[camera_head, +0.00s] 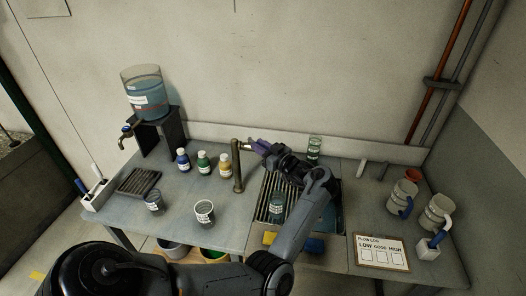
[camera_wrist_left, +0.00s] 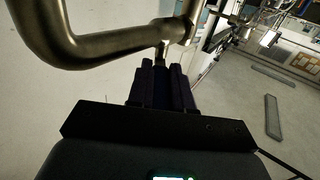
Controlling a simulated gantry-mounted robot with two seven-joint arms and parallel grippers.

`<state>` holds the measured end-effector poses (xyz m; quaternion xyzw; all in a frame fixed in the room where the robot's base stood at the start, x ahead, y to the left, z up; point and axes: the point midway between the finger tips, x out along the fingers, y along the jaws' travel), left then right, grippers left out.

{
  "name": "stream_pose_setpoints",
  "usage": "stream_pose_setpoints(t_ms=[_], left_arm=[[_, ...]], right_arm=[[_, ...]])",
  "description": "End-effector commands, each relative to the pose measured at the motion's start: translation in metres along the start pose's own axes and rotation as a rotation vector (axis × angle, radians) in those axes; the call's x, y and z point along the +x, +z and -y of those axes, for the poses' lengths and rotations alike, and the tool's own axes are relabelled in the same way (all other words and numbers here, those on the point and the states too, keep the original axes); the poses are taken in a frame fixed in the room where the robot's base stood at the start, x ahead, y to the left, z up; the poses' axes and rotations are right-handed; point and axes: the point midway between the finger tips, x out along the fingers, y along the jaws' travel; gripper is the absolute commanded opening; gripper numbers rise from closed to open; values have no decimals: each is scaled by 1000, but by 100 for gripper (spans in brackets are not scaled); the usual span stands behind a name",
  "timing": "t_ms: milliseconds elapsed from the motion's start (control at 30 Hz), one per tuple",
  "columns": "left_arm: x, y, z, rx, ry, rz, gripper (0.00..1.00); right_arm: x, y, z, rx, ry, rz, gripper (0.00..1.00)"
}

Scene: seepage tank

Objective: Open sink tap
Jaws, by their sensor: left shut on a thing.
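The sink tap (camera_head: 238,172) is a brass-coloured upright pipe at the left edge of the sink (camera_head: 263,212). In the left wrist view its thick bent pipe (camera_wrist_left: 95,50) crosses the upper part, with a thin stem under its right end. My left gripper (camera_head: 258,147) is beside the top of the tap, with its arm reaching over the sink. In the left wrist view the gripper (camera_wrist_left: 162,68) has its fingers closed around the thin stem, which looks like the tap's handle. The fingers hide most of the handle. My right gripper is not in view.
Three small bottles (camera_head: 203,162) and two cups (camera_head: 204,213) are left of the tap. A water dispenser (camera_head: 147,95) stands at the back left. Mugs (camera_head: 437,213) and a flow log board (camera_head: 381,253) are at the right.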

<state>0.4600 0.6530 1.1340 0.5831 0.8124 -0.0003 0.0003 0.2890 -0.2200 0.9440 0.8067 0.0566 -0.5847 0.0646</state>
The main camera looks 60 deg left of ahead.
Motion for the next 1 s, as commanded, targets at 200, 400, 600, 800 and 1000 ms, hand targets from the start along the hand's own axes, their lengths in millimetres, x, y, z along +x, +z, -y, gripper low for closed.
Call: stream_pose_setpoints(t_ms=[200,400,600,800,1000], left_arm=[[0,0,0,0,-2,-1,0],[0,0,0,0,-2,-1,25],[0,0,0,0,-2,-1,46],[0,0,0,0,-2,-1,46],[-11,1,-1,-1,0,1,46]], right_arm=[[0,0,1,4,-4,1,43],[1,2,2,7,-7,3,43],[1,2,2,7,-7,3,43],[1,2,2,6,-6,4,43],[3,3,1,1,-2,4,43]])
